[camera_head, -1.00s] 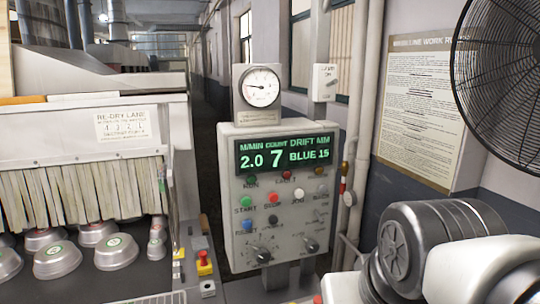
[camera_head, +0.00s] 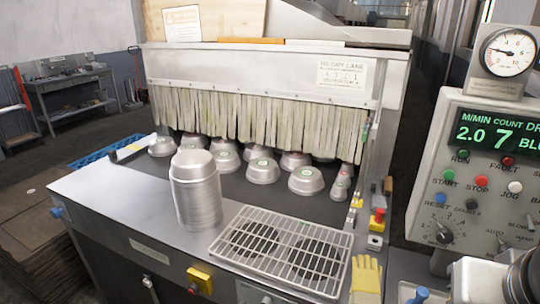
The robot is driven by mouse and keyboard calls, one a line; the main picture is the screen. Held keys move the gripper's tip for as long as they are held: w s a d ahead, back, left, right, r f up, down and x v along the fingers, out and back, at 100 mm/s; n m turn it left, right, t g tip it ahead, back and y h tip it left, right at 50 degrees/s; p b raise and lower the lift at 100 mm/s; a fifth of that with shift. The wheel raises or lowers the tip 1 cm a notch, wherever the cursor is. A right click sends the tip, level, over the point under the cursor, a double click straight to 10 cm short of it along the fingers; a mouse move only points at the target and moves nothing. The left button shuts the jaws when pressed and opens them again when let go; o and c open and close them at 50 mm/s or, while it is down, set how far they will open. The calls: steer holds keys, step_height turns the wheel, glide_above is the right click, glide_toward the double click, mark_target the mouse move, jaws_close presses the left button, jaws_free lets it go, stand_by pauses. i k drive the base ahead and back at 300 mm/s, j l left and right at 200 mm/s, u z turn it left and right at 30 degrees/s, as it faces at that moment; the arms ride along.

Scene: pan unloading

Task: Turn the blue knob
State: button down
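Several blue parts show. A blue knob-like part (camera_head: 57,212) sticks out at the left end of the metal bench. Another blue cap (camera_head: 418,294) shows at the bottom edge, right of centre. I cannot tell which one is the task's knob. A dark dial (camera_head: 443,236) is low on the panel. Part of my arm is at the lower right corner; my gripper's fingers are not in view.
A stack of metal pans (camera_head: 196,195) stands on the bench (camera_head: 120,205), left of a wire rack (camera_head: 283,250). Several pans lie under a strip curtain (camera_head: 260,115). A yellow glove (camera_head: 366,278) and a red stop button (camera_head: 378,215) are near the bench's right end.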

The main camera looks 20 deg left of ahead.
mark_target(56, 213)
steer(key=u, duration=2.4)
steer(key=i+j, duration=0.3)
steer(key=i, duration=0.3)
steer(key=i+j, duration=0.35)
steer(key=i, duration=0.3)
steer(key=i+j+z, duration=0.1)
steer(key=i+j, duration=0.2)
steer(key=i, duration=0.3)
steer(key=i+j, duration=0.35)
steer(key=i, duration=0.25)
steer(key=i+j+z, duration=0.1)
steer(key=i+j, duration=0.3)
steer(key=i, duration=0.2)
steer(key=i+j, duration=0.4)
steer(key=i, duration=0.2)
